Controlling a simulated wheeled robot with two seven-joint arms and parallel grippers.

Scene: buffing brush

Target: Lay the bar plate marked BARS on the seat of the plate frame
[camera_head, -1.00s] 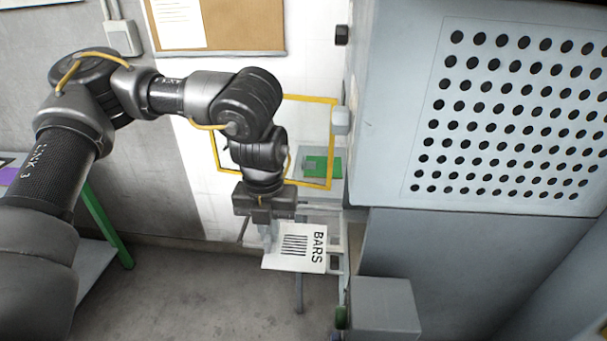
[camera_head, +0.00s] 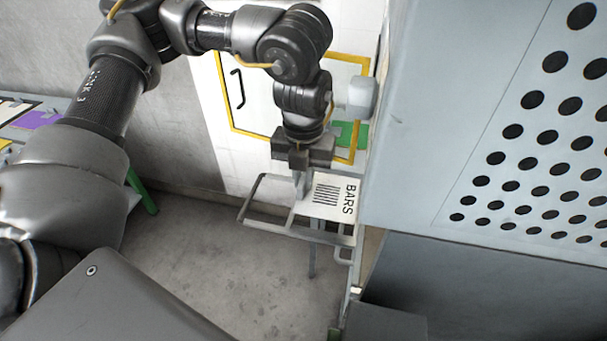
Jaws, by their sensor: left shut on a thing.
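The bar plate (camera_head: 338,206) is a white square marked BARS with a block of black stripes. My left gripper (camera_head: 301,192) is shut on its left part and points down. The plate frame (camera_head: 262,217) is a grey tubular frame at the centre. The plate looks level and overlaps the frame's right part; I cannot tell whether it touches the frame or hangs above it. The frame's seat under the plate is mostly hidden. My right gripper is not in view.
A large grey cabinet with a perforated panel (camera_head: 540,150) fills the right side, close to the plate. A table with coloured sheets (camera_head: 40,118) stands at far left. A yellow-edged panel (camera_head: 248,97) is on the back wall. The floor (camera_head: 225,265) at centre is clear.

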